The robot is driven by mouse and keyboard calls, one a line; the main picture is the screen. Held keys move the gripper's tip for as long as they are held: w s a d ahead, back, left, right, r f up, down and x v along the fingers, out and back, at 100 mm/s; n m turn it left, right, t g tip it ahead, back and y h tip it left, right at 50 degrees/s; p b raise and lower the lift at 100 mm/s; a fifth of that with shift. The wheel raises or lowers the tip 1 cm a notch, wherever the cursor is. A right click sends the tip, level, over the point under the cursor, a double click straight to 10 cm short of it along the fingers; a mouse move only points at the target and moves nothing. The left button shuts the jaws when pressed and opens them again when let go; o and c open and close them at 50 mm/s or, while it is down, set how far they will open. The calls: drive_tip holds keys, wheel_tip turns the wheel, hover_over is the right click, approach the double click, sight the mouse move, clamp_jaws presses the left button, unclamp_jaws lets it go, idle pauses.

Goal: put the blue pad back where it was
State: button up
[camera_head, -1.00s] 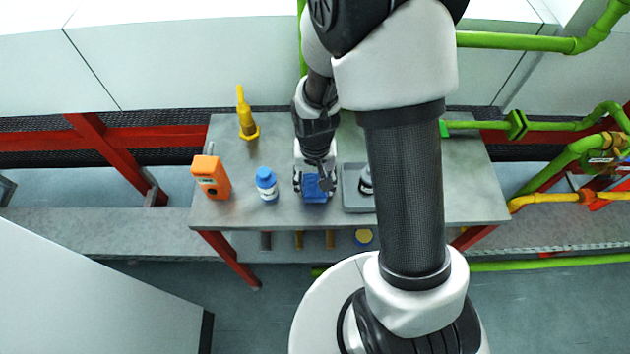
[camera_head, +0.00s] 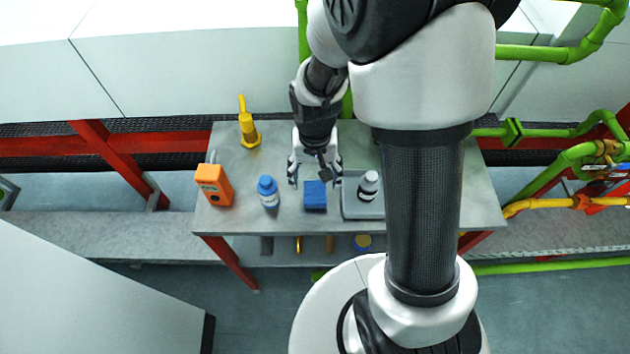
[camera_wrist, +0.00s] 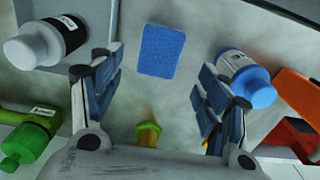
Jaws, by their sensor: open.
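The blue pad (camera_head: 315,195) lies flat on the grey table, between a blue-capped bottle and a grey tray. In the wrist view the blue pad (camera_wrist: 161,51) is beyond the fingertips, roughly midway between them, and nothing touches it. My gripper (camera_head: 315,180) is open and empty, just behind and above the pad in the head view. In the wrist view my gripper (camera_wrist: 160,85) shows its two fingers wide apart with bare table between them.
The blue-capped bottle (camera_head: 268,192) stands left of the pad; an orange meter (camera_head: 213,185) is farther left. The grey tray (camera_head: 360,210) with a white-capped bottle (camera_head: 368,186) is close on the right. A yellow tool (camera_head: 248,130) stands at the back left. The table's front edge is near the pad.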

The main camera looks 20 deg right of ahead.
wheel_tip(320, 180, up, 5)
drive_tip(key=p, duration=0.1)
wheel_tip(320, 180, up, 13)
drive_tip(key=n+t, duration=0.2)
hover_over(315, 191)
drive_tip(key=s, duration=0.5)
drive_tip(key=s+r+n+t, duration=0.1)
drive_tip(key=s+r+t, duration=0.1)
drive_tip(key=s+r, duration=0.5)
drive_tip(key=s, duration=0.3)
drive_tip(key=shift+s+n+t, duration=0.15)
drive_tip(key=shift+n+t, duration=0.15)
